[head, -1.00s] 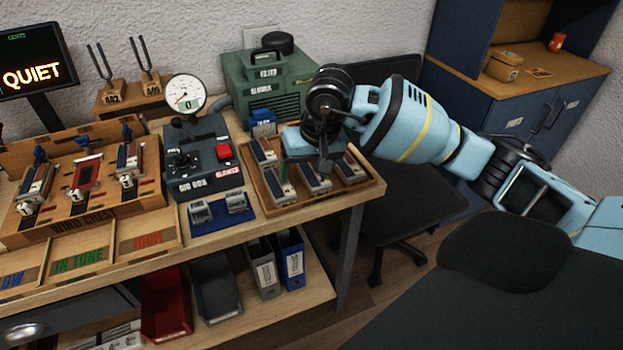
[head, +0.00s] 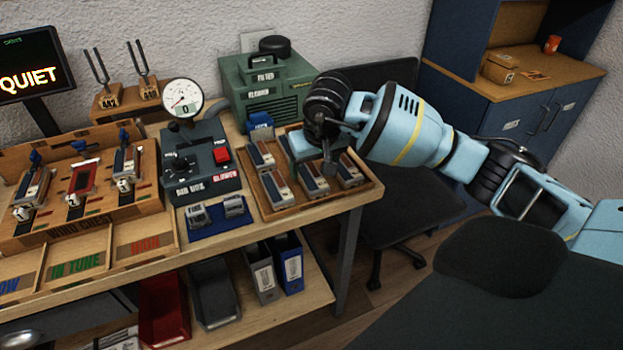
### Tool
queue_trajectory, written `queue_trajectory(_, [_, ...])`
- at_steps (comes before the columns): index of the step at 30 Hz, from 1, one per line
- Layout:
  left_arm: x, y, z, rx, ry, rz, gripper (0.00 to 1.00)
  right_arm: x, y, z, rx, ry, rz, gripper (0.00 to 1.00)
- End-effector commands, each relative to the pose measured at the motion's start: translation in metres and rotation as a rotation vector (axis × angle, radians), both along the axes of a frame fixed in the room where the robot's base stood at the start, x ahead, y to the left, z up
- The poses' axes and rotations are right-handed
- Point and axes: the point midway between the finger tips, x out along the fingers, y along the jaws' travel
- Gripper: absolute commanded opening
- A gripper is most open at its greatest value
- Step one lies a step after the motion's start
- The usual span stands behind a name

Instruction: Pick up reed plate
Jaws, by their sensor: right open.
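Several reed plates, grey with dark red and blue parts, lie in a wooden tray (head: 332,208) at the right end of the bench. One reed plate (head: 275,190) lies at the front left of the tray, another (head: 260,157) behind it. A reed plate (head: 313,183) lies in the middle and one more (head: 349,174) to the right. My right gripper (head: 328,168) is open, pointing down over the right part of the tray, close to the middle and right plates. Whether its fingers touch a plate cannot be told. My left gripper is out of view.
A wind box (head: 203,180) with a gauge (head: 182,98) stands left of the tray. A green blower (head: 270,87) stands behind it. A blue mat (head: 218,228) holds two small metal parts. A wooden rack (head: 75,228) with more plates and sorting bins fills the left.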

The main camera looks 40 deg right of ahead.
Motion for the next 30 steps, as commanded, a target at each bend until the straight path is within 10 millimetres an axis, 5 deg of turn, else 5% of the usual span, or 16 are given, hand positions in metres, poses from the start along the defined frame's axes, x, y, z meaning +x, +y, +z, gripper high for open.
queue_trajectory(7, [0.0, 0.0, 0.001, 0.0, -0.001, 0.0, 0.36, 0.009, -0.003, -0.029, 0.001, 0.002, -0.001, 0.71])
queue_trajectory(16, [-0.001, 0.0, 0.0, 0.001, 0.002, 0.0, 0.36, 0.01, -0.003, -0.031, 0.001, 0.0, 0.0, 0.7])
queue_trajectory(27, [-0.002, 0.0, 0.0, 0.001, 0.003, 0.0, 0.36, 0.01, -0.003, -0.031, 0.001, 0.0, -0.001, 0.21])
queue_trajectory(30, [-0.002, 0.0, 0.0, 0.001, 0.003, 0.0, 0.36, 0.011, -0.004, -0.031, 0.001, -0.001, -0.001, 0.2])
